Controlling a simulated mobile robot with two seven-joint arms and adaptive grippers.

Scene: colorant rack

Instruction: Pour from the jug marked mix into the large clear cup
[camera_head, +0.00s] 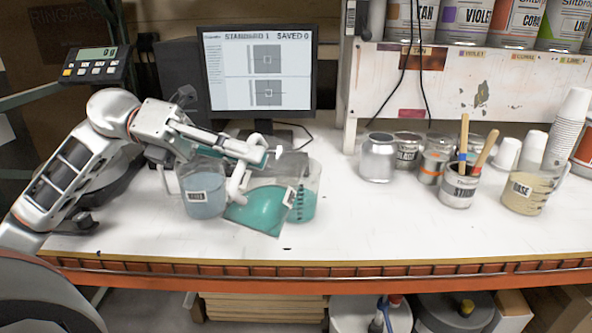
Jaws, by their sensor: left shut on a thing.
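A tilted clear jug with teal paint (258,212) is in my left gripper (249,176), above the bench. Its small label is tipped and too small to read; I take it for the mix jug. The large clear cup (310,180) stands upright right behind it, with dark marks on its side and teal liquid low inside. The jug overlaps the cup's left part, and I cannot tell whether they touch or whether a stream is running. The gripper partly hides the jug's upper part. My right gripper is not in view.
A jug of grey-blue liquid (204,192) stands close left of the tilted jug. Right are a silver can (378,158), a pot of wooden sticks (459,188) and a beige jug (524,192). A monitor (258,112) stands behind. The front bench strip is clear.

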